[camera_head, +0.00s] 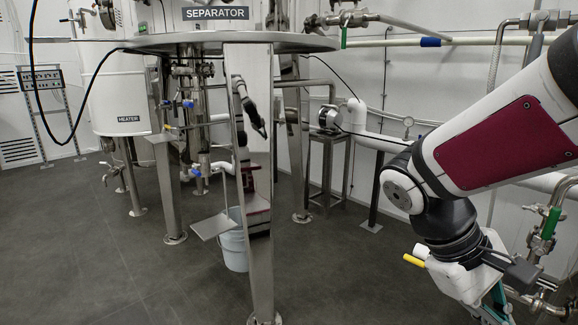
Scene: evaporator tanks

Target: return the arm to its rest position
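My arm (497,137), white with a dark red panel, reaches in from the right edge and bends down at a dark joint. My gripper (500,300) is at the lower right, pointing down, partly cut off by the bottom edge. Its fingertips are not clearly visible, so I cannot tell whether it is open or shut, or whether it holds anything.
The separator's steel table (220,42) stands ahead on metal legs. Its shiny front panel (262,185) reflects a dark arm-like shape. A white bucket (235,250) is behind that leg. Pipes with a green-handled valve (550,222) lie near my gripper. Grey floor (80,240) is open at left.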

